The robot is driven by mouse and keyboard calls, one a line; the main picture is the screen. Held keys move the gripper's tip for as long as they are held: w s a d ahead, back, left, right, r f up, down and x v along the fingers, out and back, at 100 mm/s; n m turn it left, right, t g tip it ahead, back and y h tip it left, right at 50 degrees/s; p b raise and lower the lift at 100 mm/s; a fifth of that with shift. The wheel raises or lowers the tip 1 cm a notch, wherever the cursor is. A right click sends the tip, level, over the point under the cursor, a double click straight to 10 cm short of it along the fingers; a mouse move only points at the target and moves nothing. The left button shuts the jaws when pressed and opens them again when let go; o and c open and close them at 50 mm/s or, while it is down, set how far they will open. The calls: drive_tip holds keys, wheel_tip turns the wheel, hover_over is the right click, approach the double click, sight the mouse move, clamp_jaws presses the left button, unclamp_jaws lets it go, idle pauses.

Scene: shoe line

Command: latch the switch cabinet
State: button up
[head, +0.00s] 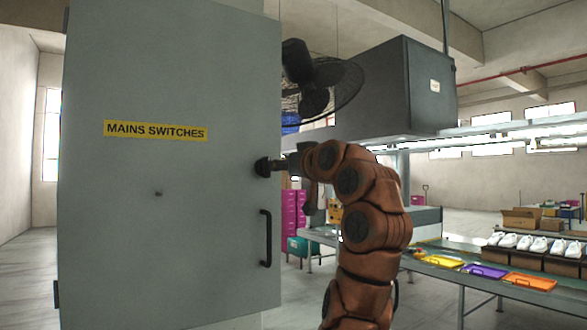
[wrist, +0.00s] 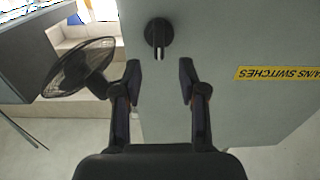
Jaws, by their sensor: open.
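The switch cabinet door (head: 170,230) fills the left of the head view, a grey panel with a yellow "MAINS SWITCHES" label (head: 155,131). A black bar handle (head: 266,238) stands at its lower right edge. A dark rotary latch knob (head: 262,167) sits on the right edge above the handle; in the wrist view the knob (wrist: 159,35) has a pale mark pointing at my gripper. My gripper (wrist: 160,75) is open, its fingers either side of the knob's line and short of it. In the head view the gripper is partly hidden by my arm.
A black fan (head: 315,85) and a dark hood (head: 400,85) stand behind the arm. At right, a bench bears yellow, purple and orange trays (head: 528,282) and white shoes (head: 525,242) on boxes. Open floor (head: 30,275) lies left of the cabinet.

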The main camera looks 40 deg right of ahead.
drive_tip(key=shift+s+a+f, duration=0.1)
drive_tip(key=shift+s+f, duration=0.05)
drive_tip(key=shift+s, duration=1.8)
drive_tip(key=shift+w+f, duration=0.1)
